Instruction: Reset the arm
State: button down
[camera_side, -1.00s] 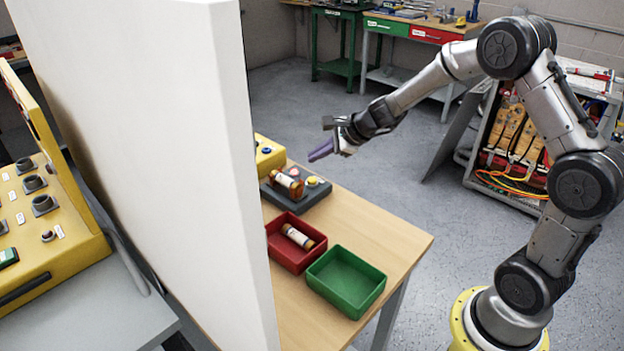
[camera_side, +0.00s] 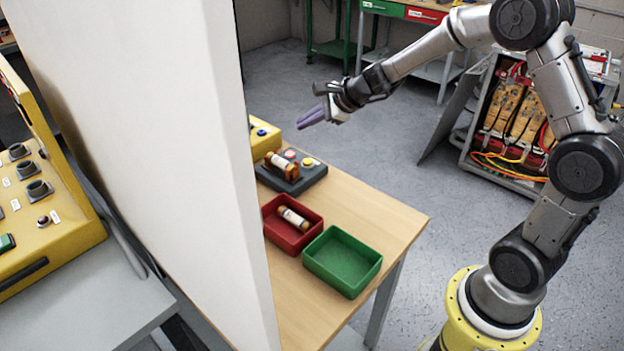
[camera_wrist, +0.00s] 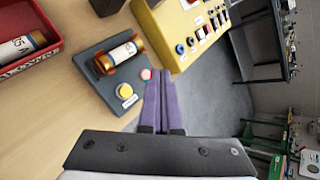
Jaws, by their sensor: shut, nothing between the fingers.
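My gripper (camera_side: 312,117) is shut and empty, with purple fingers pressed together. It is held in the air above and to the right of the dark grey fuse station (camera_side: 306,183), apart from it. In the wrist view, my gripper (camera_wrist: 162,82) points toward the station (camera_wrist: 98,62). The station carries an orange-and-white fuse (camera_wrist: 124,54), a red button and a yellow button (camera_wrist: 124,91).
A red tray (camera_side: 280,240) holding another fuse (camera_side: 294,218) and an empty green tray (camera_side: 342,262) stand on the wooden table (camera_side: 385,212). A tall white panel (camera_side: 150,130) blocks the left. A yellow control box (camera_wrist: 190,30) stands behind the station. Open floor lies to the right.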

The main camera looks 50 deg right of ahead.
jog(key=s+a+r+n+t, duration=0.1)
jog(key=s+a+r+n, duration=0.3)
jog(key=r, duration=0.6)
jog(key=s+a+r+n+g+y, duration=0.1)
jog(key=s+a+r+n, duration=0.25)
jog(key=s, duration=0.35)
jog(key=s+a+r+n+y, duration=0.1)
jog(key=s+a+r+n, duration=0.1)
jog(key=s+a+n, duration=0.35)
jog(key=s+d+f+n+g+h, duration=0.1)
jog(key=s+d+f+n, duration=0.1)
jog(key=s, duration=0.4)
jog(key=s+d+f+n+g+h, duration=0.1)
jog(key=s+d+f+n, duration=0.1)
jog(key=s+n, duration=0.3)
jog(key=s+d+f+n+g+h, duration=0.2)
jog(key=s+f+n, duration=0.2)
jog(key=s, duration=0.4)
jog(key=shift+d+f, duration=0.3)
jog(key=shift+f, duration=0.05)
